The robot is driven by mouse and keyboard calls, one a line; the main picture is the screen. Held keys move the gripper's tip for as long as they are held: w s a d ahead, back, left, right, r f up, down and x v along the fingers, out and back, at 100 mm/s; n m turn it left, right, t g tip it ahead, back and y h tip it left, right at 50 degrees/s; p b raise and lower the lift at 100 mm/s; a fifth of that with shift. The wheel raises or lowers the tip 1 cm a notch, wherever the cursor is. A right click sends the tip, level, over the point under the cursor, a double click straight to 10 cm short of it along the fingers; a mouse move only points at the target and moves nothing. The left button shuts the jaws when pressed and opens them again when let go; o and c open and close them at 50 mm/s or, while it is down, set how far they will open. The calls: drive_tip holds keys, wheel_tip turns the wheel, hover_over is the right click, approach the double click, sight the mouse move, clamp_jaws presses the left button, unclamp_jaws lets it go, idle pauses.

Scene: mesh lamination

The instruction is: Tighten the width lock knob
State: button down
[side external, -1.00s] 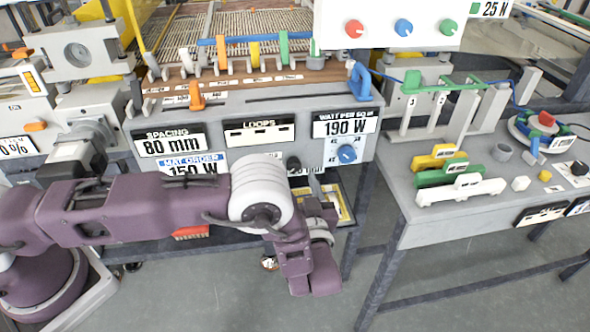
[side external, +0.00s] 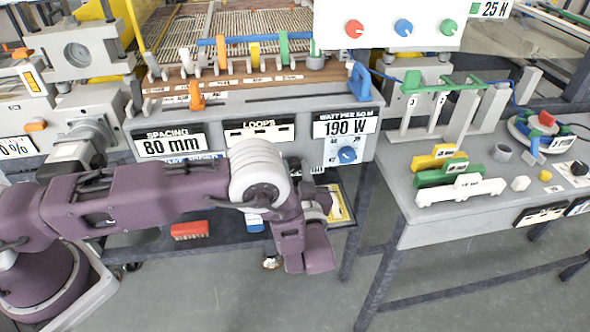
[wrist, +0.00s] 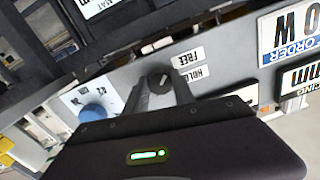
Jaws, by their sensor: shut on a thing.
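The width lock knob (wrist: 160,79) is a small dark round knob with a pale pointer mark, on the grey front panel in the wrist view. Two small labels, FREE (wrist: 189,57) and HOLD (wrist: 191,82), sit just right of it. My gripper (wrist: 162,92) is shut on the knob, with a dark finger on each side of it. The pointer slants toward the upper right in that view. In the side view my forearm and wrist stand in front of the panel and hide the fingers.
A blue watt knob (side external: 347,154) is on the same panel, to the right in the side view. Display plates (side external: 178,143) line the panel. A red block (side external: 190,230) lies on the shelf below. The side table (side external: 400,200) with coloured parts stands right, across a floor gap.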

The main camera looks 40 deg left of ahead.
drive_tip(key=m, duration=0.9)
drive_tip(key=shift+s, duration=0.1)
drive_tip(key=m, duration=0.4)
drive_tip(key=shift+m+t, duration=0.3)
drive_tip(key=m, duration=0.4)
drive_tip(key=shift+m, duration=0.4)
drive_tip(key=c, duration=1.1)
unclamp_jaws()
drive_tip(key=shift+o, duration=0.2)
